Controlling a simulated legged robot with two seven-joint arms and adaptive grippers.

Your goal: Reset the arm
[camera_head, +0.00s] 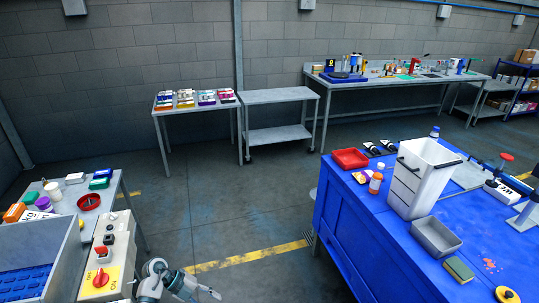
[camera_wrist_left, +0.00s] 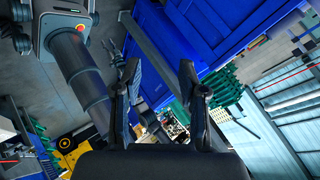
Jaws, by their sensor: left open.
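My left gripper (camera_wrist_left: 160,82) shows in the left wrist view with its two dark fingers spread apart and nothing between them. In the head view, part of a grey arm with what looks like my left gripper (camera_head: 200,290) is low at the bottom edge, in the gap between the left bench and the blue table. It is clear of both surfaces there. My right gripper is in neither view.
The blue table (camera_head: 345,225) on the right bears a white bin (camera_head: 437,162), a grey tray (camera_head: 435,236) and a red tray (camera_head: 350,158). A control box (camera_head: 105,253) and grey crate (camera_head: 62,245) stand at left. Open floor (camera_head: 230,215) lies between.

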